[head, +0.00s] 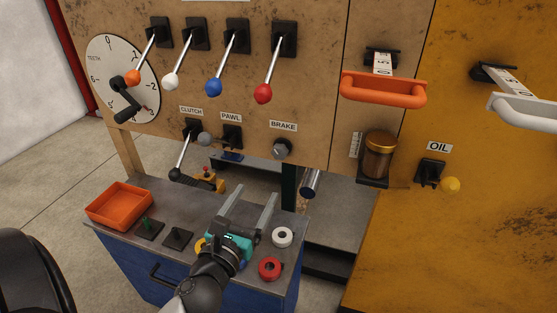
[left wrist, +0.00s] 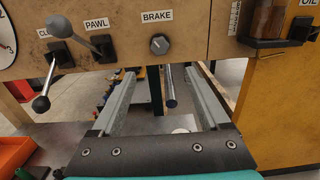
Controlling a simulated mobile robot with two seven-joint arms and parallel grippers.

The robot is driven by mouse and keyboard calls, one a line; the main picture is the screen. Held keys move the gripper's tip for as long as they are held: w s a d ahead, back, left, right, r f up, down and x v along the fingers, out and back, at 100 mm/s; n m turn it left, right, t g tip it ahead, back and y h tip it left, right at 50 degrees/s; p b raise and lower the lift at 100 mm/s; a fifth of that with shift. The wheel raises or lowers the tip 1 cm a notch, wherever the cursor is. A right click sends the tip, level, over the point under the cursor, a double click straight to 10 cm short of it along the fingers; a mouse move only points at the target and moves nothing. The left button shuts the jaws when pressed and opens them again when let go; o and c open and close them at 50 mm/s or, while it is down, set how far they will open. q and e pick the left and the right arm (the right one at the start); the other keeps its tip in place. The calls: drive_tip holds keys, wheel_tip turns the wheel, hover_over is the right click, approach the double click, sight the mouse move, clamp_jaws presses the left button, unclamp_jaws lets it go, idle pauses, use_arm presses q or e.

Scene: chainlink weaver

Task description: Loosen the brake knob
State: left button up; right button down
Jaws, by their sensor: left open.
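The brake knob (head: 281,148) is a round grey knob on the lower edge of the worn tan panel, under the BRAKE label (head: 283,126). In the left wrist view the knob (left wrist: 159,44) shows a slot mark on its face, just beyond and above the gap between my fingertips. My left gripper (head: 252,195) is open and empty, with its two long fingers pointing toward the panel, below the knob and apart from it. My right gripper is not in view.
The clutch lever (head: 183,158) and pawl lever (head: 230,137) stand left of the knob. A metal bar end (head: 311,183) sticks out below right. The bench below holds an orange tray (head: 120,206), a white ring (head: 282,237) and a red ring (head: 269,269).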

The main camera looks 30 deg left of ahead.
use_arm(q)
approach(278, 156)
drive_tip(key=w, duration=0.1)
drive_tip(key=b+x, duration=0.1)
drive_tip(key=x, duration=0.5)
drive_tip(key=shift+w+a+f, duration=0.1)
drive_tip(key=shift+a+f, duration=0.05)
drive_tip(key=shift+a, duration=0.05)
drive_tip(key=shift+w+a+b, duration=0.15)
drive_tip(key=shift+w+b, duration=0.2)
drive_tip(key=shift+w, duration=0.3)
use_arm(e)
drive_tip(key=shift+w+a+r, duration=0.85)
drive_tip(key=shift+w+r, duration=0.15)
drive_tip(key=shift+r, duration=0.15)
use_arm(q)
clamp_jaws()
